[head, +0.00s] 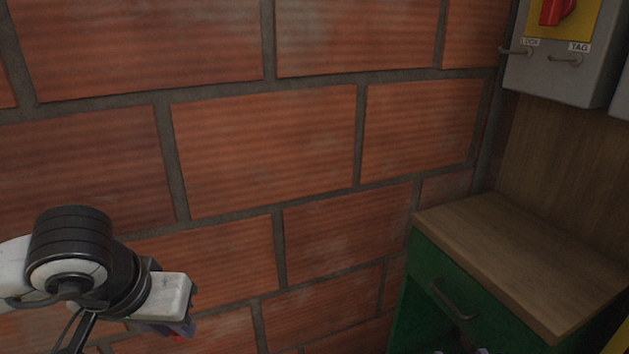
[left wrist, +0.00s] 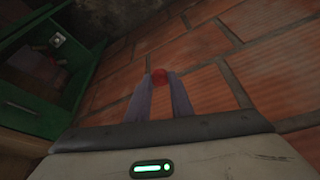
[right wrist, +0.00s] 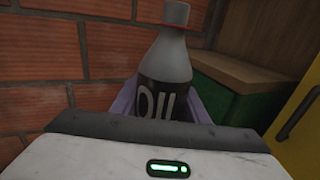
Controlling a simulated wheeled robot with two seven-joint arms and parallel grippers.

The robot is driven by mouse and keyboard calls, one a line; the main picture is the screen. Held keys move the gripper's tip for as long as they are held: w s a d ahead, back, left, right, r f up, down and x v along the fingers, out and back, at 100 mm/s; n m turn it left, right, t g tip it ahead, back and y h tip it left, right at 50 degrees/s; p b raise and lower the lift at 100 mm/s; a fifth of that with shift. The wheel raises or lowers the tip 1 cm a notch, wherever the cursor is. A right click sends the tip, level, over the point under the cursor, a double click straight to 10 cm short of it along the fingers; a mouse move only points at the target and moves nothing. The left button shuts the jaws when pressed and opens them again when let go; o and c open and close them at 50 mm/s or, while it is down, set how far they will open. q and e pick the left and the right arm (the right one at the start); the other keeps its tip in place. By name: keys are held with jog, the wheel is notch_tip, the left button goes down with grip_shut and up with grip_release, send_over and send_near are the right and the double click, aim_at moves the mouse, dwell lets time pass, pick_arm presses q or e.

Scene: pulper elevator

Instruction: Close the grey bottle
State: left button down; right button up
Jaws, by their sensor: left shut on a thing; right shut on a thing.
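The grey bottle (right wrist: 168,65) stands upright in the right wrist view, with a dark label reading OIL. Its top (right wrist: 176,12) is light grey with a thin reddish ring below it. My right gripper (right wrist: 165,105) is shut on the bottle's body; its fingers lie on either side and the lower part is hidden. My left gripper (left wrist: 160,85) is shut on a small round red thing (left wrist: 159,77) held at its fingertips. I cannot tell surely whether this is a cap. In the head view, my left gripper (head: 180,328) is at the lower left, in front of the wall.
A brick wall (head: 265,150) fills most of the head view. A green cabinet with a wooden top (head: 510,245) stands at the right. A grey switch box (head: 560,75) with a red knob hangs above it. A yellow panel (right wrist: 285,120) is at the right wrist view's right edge.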

pick_arm(q)
jog(key=shift+r, duration=0.2)
pick_arm(e)
jog(key=shift+r, duration=0.2)
jog(key=w+a+n+g+y, duration=0.4)
jog(key=a+n+y, duration=0.4)
jog(key=a+y, duration=0.3)
jog(key=a+r, duration=0.1)
jog(key=a, duration=0.3)
jog(key=shift+y, duration=0.3)
jog(key=shift+a+f, duration=0.1)
pick_arm(q)
jog(key=s+d+r+m+h, duration=0.1)
jog(key=s+d+r+m, duration=0.1)
jog(key=d+r, duration=0.3)
jog(key=s+d+r+m+h, duration=0.1)
jog(key=d+r+m, duration=0.3)
jog(key=d, duration=0.9)
jog(key=s+d+r+m+g+h, duration=0.1)
jog(key=s+d+r+m, duration=0.1)
jog(key=d+r, duration=0.6)
jog(key=shift+s+d+r+m, duration=0.2)
jog(key=shift+s+d+m, duration=0.3)
jog(key=shift+d, duration=0.4)
